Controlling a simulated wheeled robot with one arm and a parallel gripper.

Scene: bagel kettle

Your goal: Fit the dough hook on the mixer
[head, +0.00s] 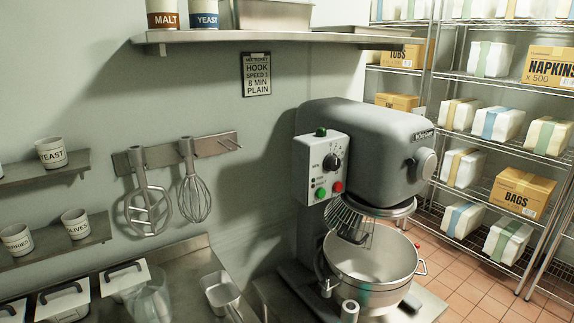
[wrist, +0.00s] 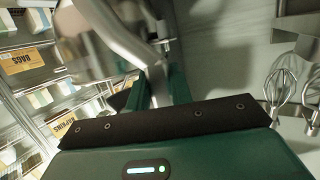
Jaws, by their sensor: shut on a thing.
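The grey mixer (head: 365,150) stands on a metal table, with its steel bowl (head: 370,265) under the head and a wire guard (head: 355,215) around the front of the bowl opening. My gripper (wrist: 157,92) shows in the wrist view, its green fingers shut on the shaft of the dough hook (wrist: 150,52). The bare metal hook bends away toward the top of that view, apart from the rack. I cannot make out my gripper or the hook in the head view. The mixer's attachment socket is hidden beneath its head.
A flat beater (head: 148,205) and a whisk (head: 195,190) hang on the wall rack (head: 215,145), whose right peg is bare. A wall shelf (head: 270,38) runs above. Wire shelving (head: 480,75) with boxes stands at right. A counter with tubs lies at lower left.

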